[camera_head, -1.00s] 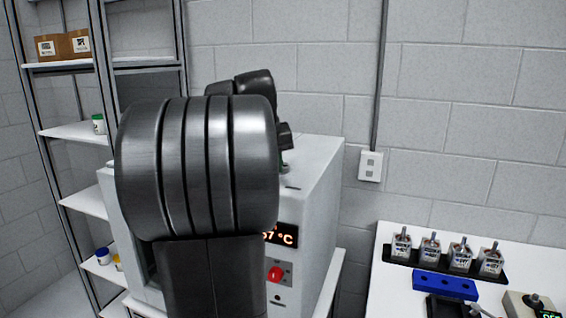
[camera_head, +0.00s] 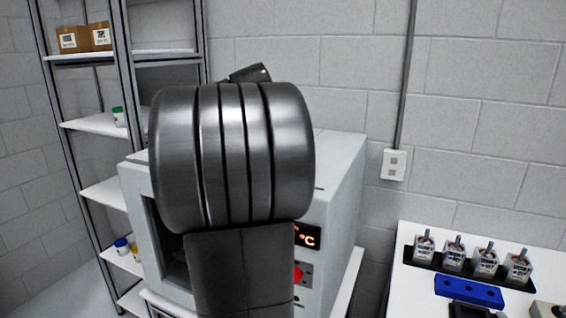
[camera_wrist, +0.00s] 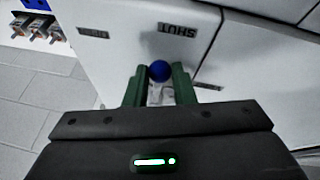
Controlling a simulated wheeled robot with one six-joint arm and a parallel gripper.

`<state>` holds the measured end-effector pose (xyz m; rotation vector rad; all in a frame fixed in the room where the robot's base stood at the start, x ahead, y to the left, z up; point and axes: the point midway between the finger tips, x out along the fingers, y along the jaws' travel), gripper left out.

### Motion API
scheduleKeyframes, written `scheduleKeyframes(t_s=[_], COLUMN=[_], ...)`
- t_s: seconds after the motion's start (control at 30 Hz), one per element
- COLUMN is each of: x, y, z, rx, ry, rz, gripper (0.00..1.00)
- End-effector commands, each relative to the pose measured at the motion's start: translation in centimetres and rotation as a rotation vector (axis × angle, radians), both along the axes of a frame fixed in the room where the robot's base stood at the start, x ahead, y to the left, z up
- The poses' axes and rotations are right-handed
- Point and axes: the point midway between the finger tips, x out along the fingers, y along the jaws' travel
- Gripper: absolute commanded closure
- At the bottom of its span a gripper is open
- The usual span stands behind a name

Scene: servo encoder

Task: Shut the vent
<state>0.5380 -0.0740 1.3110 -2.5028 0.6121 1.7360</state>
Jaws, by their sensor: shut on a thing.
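The vent's blue ball knob (camera_wrist: 160,71) shows in the wrist view, on top of the white oven (camera_head: 345,165). My gripper (camera_wrist: 159,80) has its two green fingers on either side of the knob, shut on it. A plate reading SHUT (camera_wrist: 178,30), upside down in this view, lies just beyond the knob to the right. A second small label (camera_wrist: 93,32) lies farther left and is too blurred to read. In the head view my arm hides the gripper, the knob and much of the oven top.
A shelf rack (camera_head: 100,125) with boxes and small jars stands left of the oven. A white table (camera_head: 415,285) at the right holds a black rack of several small parts (camera_head: 470,262) and a blue block (camera_head: 468,291). A wall stands behind the oven.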

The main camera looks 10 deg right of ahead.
Motion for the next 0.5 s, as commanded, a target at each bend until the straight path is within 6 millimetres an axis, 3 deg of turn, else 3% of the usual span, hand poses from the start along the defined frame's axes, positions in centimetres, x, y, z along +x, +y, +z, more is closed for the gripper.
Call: scheduleKeyframes(t_s=[0.1,0.13,0.2,0.5], x=[0.06,0.06,0.05,0.02], y=[0.03,0.03,0.03,0.04], z=[0.12,0.12,0.11,0.11], rx=[0.001,0.001,0.001,0.001], ry=[-0.003,-0.003,-0.003,-0.002], rz=[0.001,0.001,0.001,0.002], gripper=[1.0,0.71,0.57,0.55])
